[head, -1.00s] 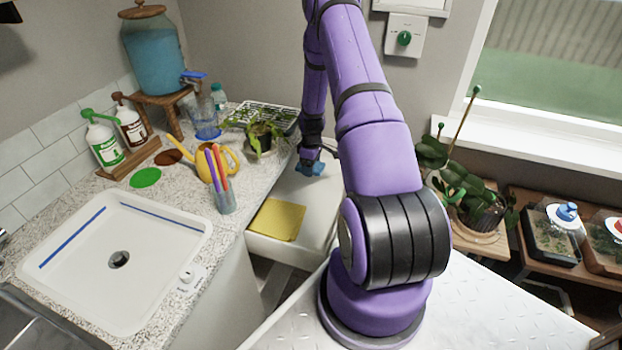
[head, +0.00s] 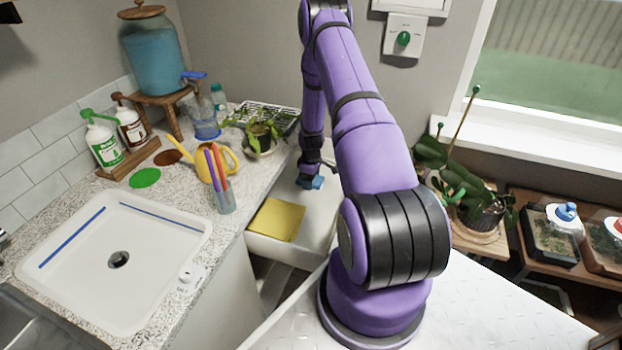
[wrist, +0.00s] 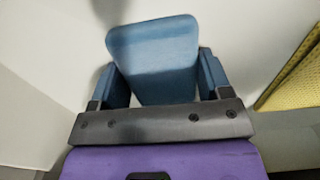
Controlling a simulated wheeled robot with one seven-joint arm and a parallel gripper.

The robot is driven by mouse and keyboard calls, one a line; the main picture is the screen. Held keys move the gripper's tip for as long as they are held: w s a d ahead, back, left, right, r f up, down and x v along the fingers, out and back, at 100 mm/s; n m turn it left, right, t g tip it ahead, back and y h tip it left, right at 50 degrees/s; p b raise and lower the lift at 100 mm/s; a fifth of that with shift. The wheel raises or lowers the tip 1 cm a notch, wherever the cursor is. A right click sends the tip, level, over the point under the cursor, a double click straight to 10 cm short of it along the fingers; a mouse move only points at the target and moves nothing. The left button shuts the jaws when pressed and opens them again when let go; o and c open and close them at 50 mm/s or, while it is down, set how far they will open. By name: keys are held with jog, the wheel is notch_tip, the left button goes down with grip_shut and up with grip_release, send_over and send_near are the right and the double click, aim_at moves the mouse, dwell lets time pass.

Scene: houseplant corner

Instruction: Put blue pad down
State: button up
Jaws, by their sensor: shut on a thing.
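The blue pad (wrist: 155,60) is held between the fingers of my gripper (wrist: 160,88) in the wrist view. In the head view, the blue pad (head: 316,183) shows at the end of my gripper (head: 310,180), low over or on the white surface right of the counter. Whether the pad touches the surface cannot be told. A yellow pad (head: 276,220) lies flat on the same white surface, nearer the camera. Its edge (wrist: 290,75) shows at the right of the wrist view, apart from my gripper.
The white surface (head: 312,222) has bare room around the yellow pad. The speckled counter (head: 180,185) at its left holds a yellow watering can (head: 217,167), a cup of coloured sticks (head: 222,195) and a potted plant (head: 260,138).

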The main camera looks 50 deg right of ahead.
jog(key=shift+f, duration=0.25)
